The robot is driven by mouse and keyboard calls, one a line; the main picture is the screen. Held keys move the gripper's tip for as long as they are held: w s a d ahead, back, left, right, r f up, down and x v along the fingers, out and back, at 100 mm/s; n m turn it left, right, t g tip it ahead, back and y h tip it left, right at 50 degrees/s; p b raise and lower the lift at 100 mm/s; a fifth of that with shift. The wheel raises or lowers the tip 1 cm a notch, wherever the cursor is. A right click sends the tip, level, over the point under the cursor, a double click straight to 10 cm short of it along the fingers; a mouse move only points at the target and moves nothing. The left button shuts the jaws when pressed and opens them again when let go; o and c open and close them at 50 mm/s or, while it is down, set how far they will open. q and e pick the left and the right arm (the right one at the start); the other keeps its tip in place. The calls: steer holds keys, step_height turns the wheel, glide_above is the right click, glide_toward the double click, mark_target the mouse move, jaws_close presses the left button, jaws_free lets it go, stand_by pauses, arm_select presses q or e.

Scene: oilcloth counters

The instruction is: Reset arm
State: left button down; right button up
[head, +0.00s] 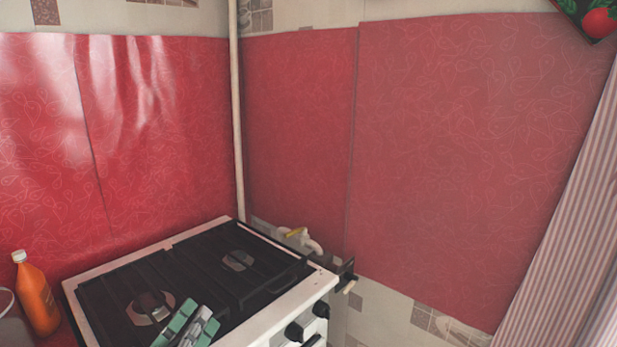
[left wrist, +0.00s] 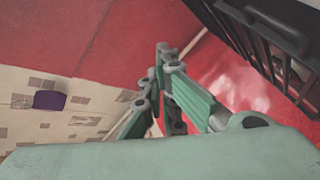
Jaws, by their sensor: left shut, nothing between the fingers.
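My left gripper (head: 190,326) shows at the bottom of the head view, in front of the near part of the stove top. It is green and grey, and it is shut with nothing in it. In the left wrist view its green fingers (left wrist: 168,92) come together in the middle of the picture, apart from anything else. My right gripper is in neither view.
A gas stove (head: 190,241) with black grates and white edges stands at the lower middle. An orange bottle (head: 36,298) with a white cap stands left of it. Red oilcloth (head: 470,150) covers the walls. A striped curtain (head: 565,235) hangs at the right.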

arm_select(q)
steer(key=s+d+f+m+g, duration=0.1)
steer(key=s+f+m+g, duration=0.25)
steer(key=f, duration=0.55)
steer(key=s+d+f+m+g, duration=0.1)
steer(key=s+f+m+g, duration=0.1)
steer(key=s+f+g, duration=0.45)
steer(key=s+a+f+m+g+y, duration=0.2)
steer(key=s+f, duration=0.4)
steer(key=s, duration=0.1)
steer(key=s+a+f+m+g+y, duration=0.1)
steer(key=s+a+f+g, duration=0.1)
steer(key=s+f, duration=0.5)
step_height(320, 180, down, 25)
steer(key=s+g+p, duration=0.1)
steer(key=s+g, duration=0.1)
steer(key=s+a+f+p, duration=0.1)
steer(key=s+a+f, duration=0.1)
steer(key=s+f, duration=1.3)
steer(key=shift+s+a+m+g, duration=0.35)
steer(key=shift+s+a+g, duration=0.05)
steer(key=shift+s, duration=0.65)
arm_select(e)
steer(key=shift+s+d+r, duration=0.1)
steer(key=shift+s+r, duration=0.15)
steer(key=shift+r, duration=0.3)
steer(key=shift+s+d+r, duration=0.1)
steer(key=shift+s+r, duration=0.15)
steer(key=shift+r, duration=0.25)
